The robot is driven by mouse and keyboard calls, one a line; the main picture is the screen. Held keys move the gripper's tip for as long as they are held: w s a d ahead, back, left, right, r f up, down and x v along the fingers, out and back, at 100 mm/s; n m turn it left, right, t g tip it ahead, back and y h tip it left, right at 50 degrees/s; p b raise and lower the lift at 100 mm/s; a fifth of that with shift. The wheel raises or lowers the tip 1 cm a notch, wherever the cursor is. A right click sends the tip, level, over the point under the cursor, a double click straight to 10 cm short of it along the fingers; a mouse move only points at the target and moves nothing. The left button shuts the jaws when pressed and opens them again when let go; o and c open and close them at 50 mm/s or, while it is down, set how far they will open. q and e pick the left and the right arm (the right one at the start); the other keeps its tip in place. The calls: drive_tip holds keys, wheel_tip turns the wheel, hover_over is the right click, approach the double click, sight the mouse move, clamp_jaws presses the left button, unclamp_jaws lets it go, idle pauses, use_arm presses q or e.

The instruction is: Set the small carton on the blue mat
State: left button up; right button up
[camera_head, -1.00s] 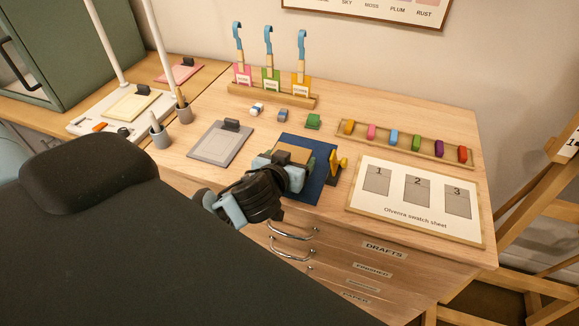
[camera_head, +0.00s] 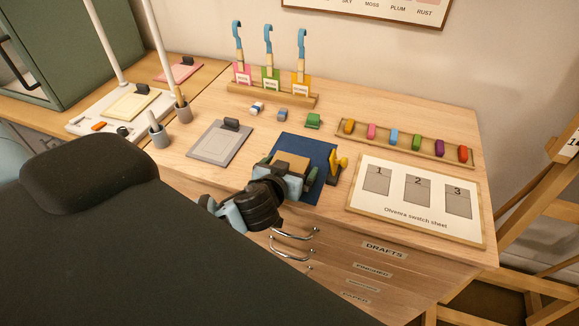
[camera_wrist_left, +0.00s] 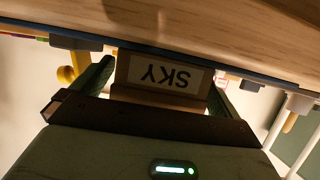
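The small carton (camera_head: 293,162), a tan box, stands on the blue mat (camera_head: 318,150) near the front edge of the table. In the left wrist view, upside down, the carton (camera_wrist_left: 165,76) shows a white label reading SKY and meets the blue mat's surface. My left gripper (camera_head: 288,170) is around it from the front, with one green finger on each side. In the left wrist view the fingers of the left gripper (camera_wrist_left: 160,88) look spread, with a narrow gap at the carton's sides. My right gripper is not in view.
A yellow-handled tool (camera_head: 336,166) stands close to the mat's right edge. A grey clipboard (camera_head: 219,144) lies left of the mat, and a swatch sheet (camera_head: 415,220) lies right.

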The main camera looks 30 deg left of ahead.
use_arm(q)
drive_tip(key=shift+r, duration=0.15)
drive_tip(key=shift+s+d+r, duration=0.1)
drive_tip(key=shift+s, duration=0.15)
drive_tip(key=v, duration=1.1)
drive_tip(key=shift+s, duration=0.2)
drive_tip(key=shift+m+g+h, duration=0.7)
drive_tip(key=shift+m+g, duration=0.1)
drive_tip(key=f, duration=0.2)
drive_tip(key=s+d+f, duration=0.1)
drive_tip(key=f, duration=0.1)
drive_tip(key=s+d+f, duration=0.1)
drive_tip(key=f, duration=0.1)
drive_tip(key=shift+f, duration=0.4)
drive_tip(key=s+d+f+m+g+h, duration=0.1)
drive_tip(key=s+d+f, duration=0.1)
drive_tip(key=s+f, duration=0.6)
drive_tip(key=s+d+f+m+g+h, duration=0.1)
drive_tip(key=s+d+f+m+h, duration=0.1)
drive_tip(key=s+f, duration=0.7)
drive_tip(key=shift+d+f+g+h, duration=0.3)
drive_tip(key=shift+d+f+g, duration=0.15)
drive_tip(key=shift+f, duration=0.55)
